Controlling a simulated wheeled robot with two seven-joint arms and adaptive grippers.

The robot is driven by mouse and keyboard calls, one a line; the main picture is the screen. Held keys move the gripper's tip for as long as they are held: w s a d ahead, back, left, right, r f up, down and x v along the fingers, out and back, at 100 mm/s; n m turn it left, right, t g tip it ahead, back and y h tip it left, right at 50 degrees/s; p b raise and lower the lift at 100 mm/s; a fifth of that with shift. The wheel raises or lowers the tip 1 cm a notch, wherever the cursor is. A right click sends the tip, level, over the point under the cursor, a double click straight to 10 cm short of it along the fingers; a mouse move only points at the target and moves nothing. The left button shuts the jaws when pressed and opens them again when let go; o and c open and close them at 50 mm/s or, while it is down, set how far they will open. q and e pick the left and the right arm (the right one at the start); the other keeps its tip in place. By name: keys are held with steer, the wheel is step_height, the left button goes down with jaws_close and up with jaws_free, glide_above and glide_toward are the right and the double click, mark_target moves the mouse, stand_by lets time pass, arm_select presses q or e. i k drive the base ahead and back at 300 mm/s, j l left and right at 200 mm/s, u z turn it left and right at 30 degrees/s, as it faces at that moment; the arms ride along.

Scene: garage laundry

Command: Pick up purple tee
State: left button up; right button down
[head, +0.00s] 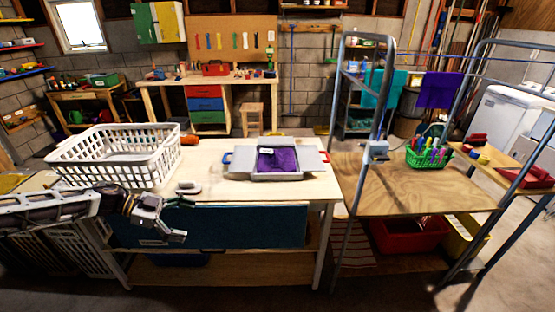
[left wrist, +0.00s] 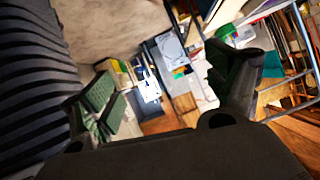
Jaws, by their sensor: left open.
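A purple cloth (head: 278,160) lies folded in the middle of a grey folding board (head: 246,174) on the pale worktable. Another purple cloth (head: 438,90) hangs from a line at the right; I cannot tell which one is the tee. My left gripper (head: 172,222) is at the table's front edge, left of the folding board and well apart from both cloths. In the left wrist view its two fingers (left wrist: 165,90) are spread with nothing held between them. My right gripper is not in view.
A white laundry basket (head: 115,160) stands on the table's left. A small grey object (head: 188,188) lies near the front edge. A metal frame (head: 357,180) rises right of the table, by a wooden surface with a green basket (head: 429,158). A teal cloth (head: 380,88) hangs behind.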

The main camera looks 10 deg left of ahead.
mark_target(269, 161)
steer(key=i, duration=1.75)
